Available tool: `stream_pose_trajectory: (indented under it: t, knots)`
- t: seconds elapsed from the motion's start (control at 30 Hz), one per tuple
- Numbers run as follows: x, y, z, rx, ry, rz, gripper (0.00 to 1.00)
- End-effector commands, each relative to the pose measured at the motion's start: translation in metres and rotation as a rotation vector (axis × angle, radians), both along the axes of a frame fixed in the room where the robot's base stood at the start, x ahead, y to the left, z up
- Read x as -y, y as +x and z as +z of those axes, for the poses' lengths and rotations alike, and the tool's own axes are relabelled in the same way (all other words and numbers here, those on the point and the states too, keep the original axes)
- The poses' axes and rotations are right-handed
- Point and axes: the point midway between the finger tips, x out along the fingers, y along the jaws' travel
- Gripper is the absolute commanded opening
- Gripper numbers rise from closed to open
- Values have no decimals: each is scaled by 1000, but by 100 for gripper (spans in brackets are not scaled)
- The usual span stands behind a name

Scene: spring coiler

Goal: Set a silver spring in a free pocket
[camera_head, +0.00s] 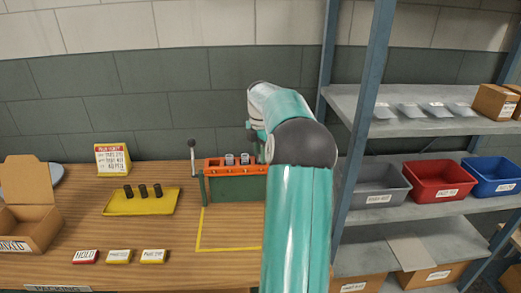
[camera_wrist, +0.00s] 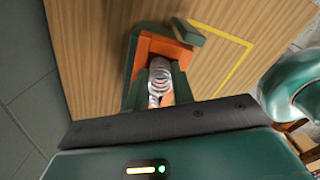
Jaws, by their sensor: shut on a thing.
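In the wrist view a silver spring (camera_wrist: 160,72) stands between the green fingers of my gripper (camera_wrist: 157,84), which is shut on it. Orange and green parts of the coiler (camera_wrist: 150,46) lie right around and beyond the spring. I cannot tell whether the spring's lower end is inside a pocket or above it. In the head view the coiler (camera_head: 232,170) is a green block with an orange top, and silver springs (camera_head: 229,159) stand in that top. My arm covers its right end and hides my gripper there.
A yellow tray (camera_head: 120,208) with three dark springs (camera_head: 143,191) lies left of the coiler, before a ticket stand (camera_head: 112,159). An open carton (camera_head: 40,215) is far left. Label blocks (camera_head: 119,257) line the front. Shelves with grey, red (camera_head: 437,180) and blue bins stand right.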

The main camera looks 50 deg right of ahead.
Motion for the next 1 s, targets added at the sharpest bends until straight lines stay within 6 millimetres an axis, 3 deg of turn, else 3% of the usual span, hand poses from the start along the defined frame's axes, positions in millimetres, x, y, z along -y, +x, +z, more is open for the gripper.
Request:
stream_pose_trajectory:
  t: [0.3, 0.33, 0.43, 0.47, 0.77, 1.0]
  knots:
    - [0, 0, -1, 0, 0, 0, 2]
    - [0, 0, -1, 0, 0, 0, 28]
    - [0, 0, -1, 0, 0, 0, 48]
    - [0, 0, -1, 0, 0, 0, 50]
    - [0, 0, 0, 1, 0, 0, 50]
    - [0, 1, 31, 3, -4, 0, 50]
